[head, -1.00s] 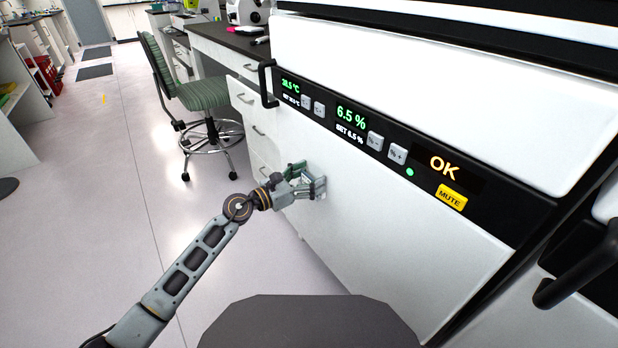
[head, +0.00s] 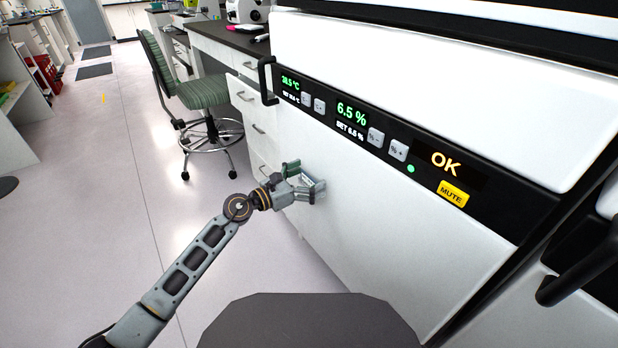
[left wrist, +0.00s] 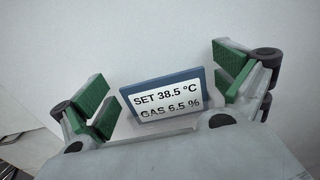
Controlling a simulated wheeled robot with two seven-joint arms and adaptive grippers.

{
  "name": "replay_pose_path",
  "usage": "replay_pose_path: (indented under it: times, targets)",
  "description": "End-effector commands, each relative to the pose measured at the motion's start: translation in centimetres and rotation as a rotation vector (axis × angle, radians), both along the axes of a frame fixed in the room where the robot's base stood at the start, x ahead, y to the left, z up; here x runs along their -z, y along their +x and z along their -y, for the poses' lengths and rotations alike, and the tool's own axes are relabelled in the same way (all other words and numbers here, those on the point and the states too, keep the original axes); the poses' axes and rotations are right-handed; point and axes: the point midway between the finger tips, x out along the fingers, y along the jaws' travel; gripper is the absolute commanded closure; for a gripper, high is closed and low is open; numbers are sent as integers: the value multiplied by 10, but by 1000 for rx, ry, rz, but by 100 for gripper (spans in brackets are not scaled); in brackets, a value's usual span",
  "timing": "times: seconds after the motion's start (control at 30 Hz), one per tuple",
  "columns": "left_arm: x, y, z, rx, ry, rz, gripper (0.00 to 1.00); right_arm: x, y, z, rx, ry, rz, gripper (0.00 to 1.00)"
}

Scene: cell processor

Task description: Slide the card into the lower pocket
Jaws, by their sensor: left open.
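The card (left wrist: 166,101) shows in the left wrist view as a blue-edged plate with a white label reading "SET 38.5 °C" and "GAS 6.5 %". It stands upright and slightly tilted in the picture, against the white front. My left gripper (head: 307,180) is open at the white cabinet front, below the display strip. Its green-padded fingers (left wrist: 172,80) are on both sides of the card, with gaps between pads and card. The card's lower edge is partly hidden by the gripper. I cannot make out the lower pocket or whether the card sits in it. My right gripper is not in view.
The white cabinet (head: 400,240) has a black display strip (head: 330,112) reading 6.5 % and OK, with a yellow MUTE button (head: 453,194). Black handles (head: 268,82) stick out. A green chair (head: 203,93) stands behind.

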Motion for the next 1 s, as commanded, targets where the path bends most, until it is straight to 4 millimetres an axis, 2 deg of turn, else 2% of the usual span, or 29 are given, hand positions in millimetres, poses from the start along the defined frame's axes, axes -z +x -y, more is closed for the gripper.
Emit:
replay_pose_path:
  times: [0.47,1.0]
  targets:
    - [0,-4,-6,-1,0,0,2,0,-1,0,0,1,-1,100]
    - [0,-36,-50,0,1,0,2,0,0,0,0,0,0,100]
